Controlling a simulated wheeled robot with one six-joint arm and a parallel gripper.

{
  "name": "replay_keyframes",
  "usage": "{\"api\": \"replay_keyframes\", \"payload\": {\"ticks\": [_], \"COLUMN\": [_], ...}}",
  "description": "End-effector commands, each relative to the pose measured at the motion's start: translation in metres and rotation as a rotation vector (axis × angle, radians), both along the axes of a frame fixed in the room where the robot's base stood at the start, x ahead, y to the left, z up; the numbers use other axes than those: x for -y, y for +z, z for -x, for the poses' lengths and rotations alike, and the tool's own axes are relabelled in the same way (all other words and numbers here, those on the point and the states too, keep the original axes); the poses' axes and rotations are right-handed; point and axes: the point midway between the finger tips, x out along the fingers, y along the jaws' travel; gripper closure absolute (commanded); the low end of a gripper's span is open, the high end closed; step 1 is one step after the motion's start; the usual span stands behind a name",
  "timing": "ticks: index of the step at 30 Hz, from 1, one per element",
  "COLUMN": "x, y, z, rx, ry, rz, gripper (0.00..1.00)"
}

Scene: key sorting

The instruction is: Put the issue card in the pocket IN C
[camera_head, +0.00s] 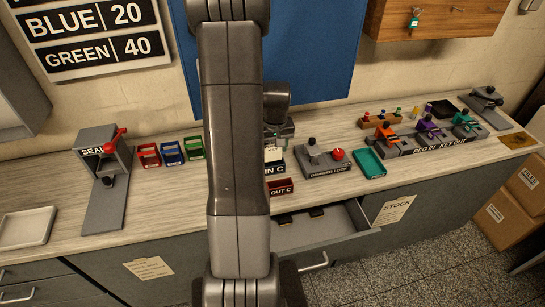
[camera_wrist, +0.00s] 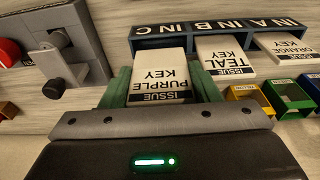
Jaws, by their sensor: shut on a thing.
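The issue card for the purple key (camera_wrist: 160,78) is white with dark print. My gripper (camera_wrist: 162,88) is shut on it, with a green finger at each side. The card's far end meets the dark-blue pocket rack (camera_wrist: 150,43) at the IN C pocket, the leftmost in the wrist view. I cannot tell how deep it sits. The teal card (camera_wrist: 225,55) and orange card (camera_wrist: 290,48) stand in the pockets beside it. In the head view the card (camera_head: 273,154) shows above the IN C label (camera_head: 275,169); my arm hides the other pockets.
The drawer lock (camera_head: 325,160) with its red knob stands close right of the rack. A red OUT C tray (camera_head: 281,188) is in front. Below, a drawer (camera_head: 335,232) is open. A teal tray (camera_head: 369,162) lies further right. The counter at left is partly clear.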

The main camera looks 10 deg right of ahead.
Motion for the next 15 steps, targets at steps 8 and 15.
{"api": "replay_keyframes", "payload": {"ticks": [8,15], "x": [0.000,0.000], "y": [-0.032,-0.044], "z": [0.000,0.000], "rx": [-0.002,0.001], "ry": [0.000,0.000], "rz": [0.000,0.000], "gripper": [0.66,0.66]}}
